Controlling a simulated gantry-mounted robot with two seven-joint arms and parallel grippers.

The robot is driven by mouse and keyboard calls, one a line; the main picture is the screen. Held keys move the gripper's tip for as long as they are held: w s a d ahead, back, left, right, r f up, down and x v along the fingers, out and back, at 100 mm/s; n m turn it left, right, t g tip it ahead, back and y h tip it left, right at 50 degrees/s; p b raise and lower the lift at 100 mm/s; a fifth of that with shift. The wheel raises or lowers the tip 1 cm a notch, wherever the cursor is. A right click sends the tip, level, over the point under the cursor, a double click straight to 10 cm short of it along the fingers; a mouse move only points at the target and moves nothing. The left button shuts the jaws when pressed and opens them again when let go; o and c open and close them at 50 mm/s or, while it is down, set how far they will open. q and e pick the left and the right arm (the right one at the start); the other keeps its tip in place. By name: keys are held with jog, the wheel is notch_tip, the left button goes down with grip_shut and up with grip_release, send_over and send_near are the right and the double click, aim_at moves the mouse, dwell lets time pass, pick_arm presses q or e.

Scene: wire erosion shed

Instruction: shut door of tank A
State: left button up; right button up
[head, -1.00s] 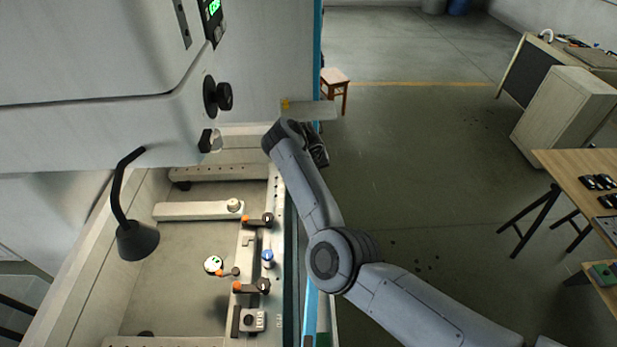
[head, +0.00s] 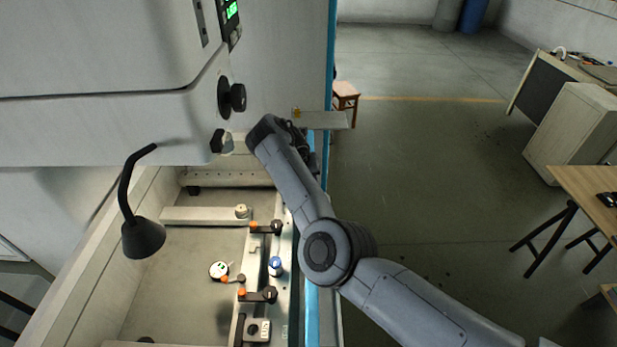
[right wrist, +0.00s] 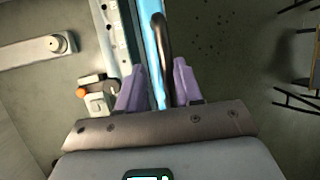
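Tank A appears to be the open-topped tank (head: 130,290) at the left of the head view, with no label readable. A long blue edge (head: 313,320) runs along its right side; I cannot tell how far the door stands open. My right gripper (right wrist: 158,88) is at this side, its fingertips mostly hidden in the head view. In the right wrist view its purple fingers stand apart, with the blue edge (right wrist: 153,60) and a dark curved bar handle (right wrist: 168,60) showing between them. The handle is close to the right finger; contact is unclear. My left gripper is out of view.
Clamps (head: 262,295), a bent black lamp (head: 142,235) and a rail (head: 205,215) are in the tank area. A black knob (head: 232,97) juts from the machine above. A small shelf (head: 325,120) and a stool (head: 346,92) stand beyond.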

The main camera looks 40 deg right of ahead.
jog(key=shift+o, duration=0.3)
jog(key=shift+r, duration=0.15)
jog(key=shift+r, duration=0.2)
jog(key=p+v, duration=0.5)
jog(key=v, duration=0.5)
jog(key=shift+s+a, duration=0.1)
jog(key=shift+a, duration=0.05)
